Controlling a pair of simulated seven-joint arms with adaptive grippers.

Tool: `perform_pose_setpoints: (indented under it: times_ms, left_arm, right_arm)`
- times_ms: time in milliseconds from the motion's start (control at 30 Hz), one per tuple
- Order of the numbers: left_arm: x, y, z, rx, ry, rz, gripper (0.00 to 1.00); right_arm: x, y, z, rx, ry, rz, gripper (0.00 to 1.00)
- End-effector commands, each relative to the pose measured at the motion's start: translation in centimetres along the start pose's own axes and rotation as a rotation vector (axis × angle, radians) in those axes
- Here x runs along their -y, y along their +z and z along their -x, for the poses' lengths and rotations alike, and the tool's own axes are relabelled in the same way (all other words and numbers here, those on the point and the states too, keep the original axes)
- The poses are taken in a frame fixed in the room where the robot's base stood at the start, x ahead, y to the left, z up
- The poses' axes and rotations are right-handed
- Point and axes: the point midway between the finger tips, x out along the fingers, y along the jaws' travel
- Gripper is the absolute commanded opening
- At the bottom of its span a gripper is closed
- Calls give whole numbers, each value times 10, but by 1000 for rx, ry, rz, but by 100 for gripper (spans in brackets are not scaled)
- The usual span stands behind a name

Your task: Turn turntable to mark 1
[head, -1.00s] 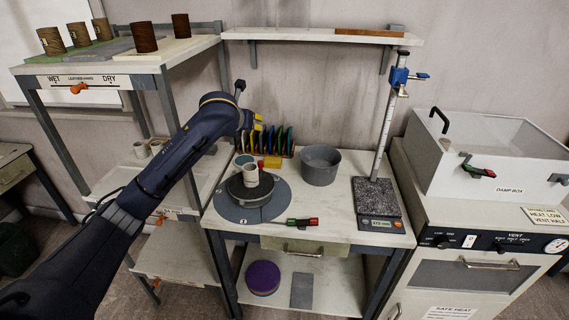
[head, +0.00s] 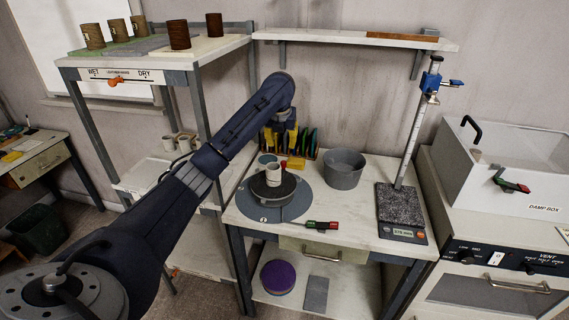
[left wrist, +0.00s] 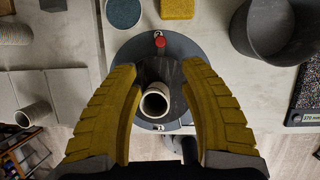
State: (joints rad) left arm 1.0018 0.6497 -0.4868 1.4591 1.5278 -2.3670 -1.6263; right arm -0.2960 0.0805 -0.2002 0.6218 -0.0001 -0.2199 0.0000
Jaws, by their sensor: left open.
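The turntable (head: 287,190) is a dark round plate on a wider grey disc (head: 301,203) at the left of the worktop. A small whitish cup (head: 273,176) stands on it. A red knob (head: 284,163) shows at its far side, also in the left wrist view (left wrist: 160,41). Small marks sit on the grey disc; I cannot read their numbers surely. My left gripper (head: 286,140) is above and behind the turntable. In the left wrist view its yellow fingers (left wrist: 160,78) are open, with the cup (left wrist: 155,103) between them in the picture, nothing gripped. My right gripper is not in view.
A grey bowl (head: 344,172) stands right of the turntable, with a scale (head: 400,212) and its upright post further right. A red-and-green handled tool (head: 321,225) lies at the front. Colored upright pieces (head: 309,140) stand in a rack behind. A tall shelf rises at left.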

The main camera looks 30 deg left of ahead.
Motion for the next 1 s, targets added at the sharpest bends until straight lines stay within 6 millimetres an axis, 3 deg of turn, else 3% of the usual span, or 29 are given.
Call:
perform_pose_setpoints:
  times_ms: [300,600,1000]
  left_arm:
    - [0,-2,-61,-4,0,2,42]
    - [0,-1,-109,-3,0,1,42]
    - [0,0,-141,-1,0,0,42]
  right_arm:
    - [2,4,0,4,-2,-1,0]
    - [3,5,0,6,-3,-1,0]
    - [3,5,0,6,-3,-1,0]
